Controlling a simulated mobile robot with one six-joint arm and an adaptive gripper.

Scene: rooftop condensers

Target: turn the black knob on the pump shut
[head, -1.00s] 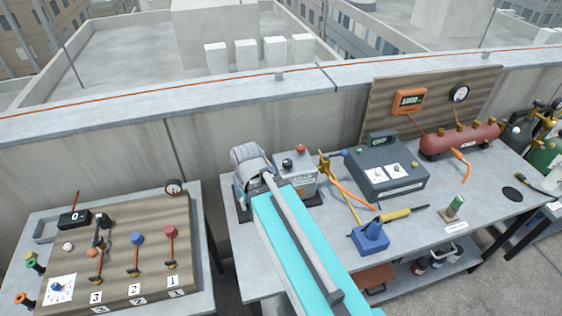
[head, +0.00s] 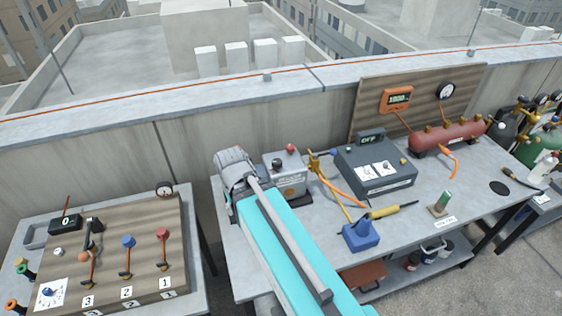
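The pump (head: 286,184) is a grey box with a finned grey motor at its left, on the middle bench against the parapet in the head view. The black knob (head: 277,163) sits on top of the box, with a red cap behind it to the right. How far the knob is turned is too small to tell. My teal and grey arm reaches up from the bottom of the view and covers part of the pump's front left. I cannot make out my gripper or its fingers.
Right of the pump stand a brass valve with a yellow and orange hose, a dark grey box (head: 376,178), a blue block (head: 360,236) and a red tank (head: 447,137). A left bench (head: 202,218) holds a wooden board with levers. A gap separates the benches.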

